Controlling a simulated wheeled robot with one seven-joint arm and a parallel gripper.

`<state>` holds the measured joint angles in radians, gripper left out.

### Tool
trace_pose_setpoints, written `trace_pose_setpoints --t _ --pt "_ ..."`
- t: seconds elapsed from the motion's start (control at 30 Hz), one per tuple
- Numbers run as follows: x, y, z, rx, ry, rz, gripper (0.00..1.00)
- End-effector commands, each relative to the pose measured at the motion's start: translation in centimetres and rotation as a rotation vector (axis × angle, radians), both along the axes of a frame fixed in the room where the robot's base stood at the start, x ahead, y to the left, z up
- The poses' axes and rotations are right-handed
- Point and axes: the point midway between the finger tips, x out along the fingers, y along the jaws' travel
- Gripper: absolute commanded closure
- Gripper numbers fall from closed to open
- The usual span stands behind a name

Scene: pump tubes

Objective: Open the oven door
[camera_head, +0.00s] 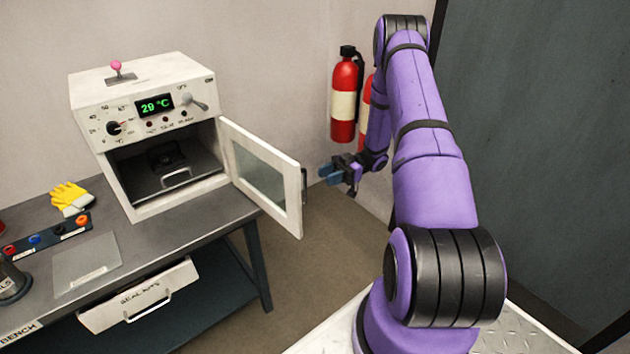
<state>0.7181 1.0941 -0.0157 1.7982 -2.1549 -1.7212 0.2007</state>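The white oven (145,90) stands on the bench at the left, with a green display reading 29 °C. Its door (233,190) is swung wide open to the right, past the bench's edge, so the dark inside with a tray (172,184) shows. The door has a glass window and a dark handle (304,186) at its free edge. My gripper (327,174) is just right of the handle and appears apart from it. It holds nothing that I can see. Its fingers are small and seen from the side, so their gap is unclear.
The grey bench (190,225) carries yellow gloves (70,198), a strip with coloured rings (45,238) and a light plate (86,264). A white drawer (140,297) sticks out below. Red fire extinguishers (343,100) hang on the wall behind my arm. Floor right of the bench is clear.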

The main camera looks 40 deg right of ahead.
Motion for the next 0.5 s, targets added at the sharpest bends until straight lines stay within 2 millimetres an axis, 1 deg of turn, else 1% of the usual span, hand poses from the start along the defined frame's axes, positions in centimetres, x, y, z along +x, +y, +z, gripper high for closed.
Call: trace_pose_setpoints --t 0.03,0.1,0.2,0.5 --pt "-0.1 -0.8 0.0 0.0 -0.001 -0.002 0.64" --pt "-0.2 -1.5 0.0 0.0 -0.001 -0.001 0.64" --pt "-0.3 -2.2 0.0 0.0 -0.001 0.0 0.64" --pt "-0.3 -2.6 0.0 0.001 0.0 0.0 0.64"
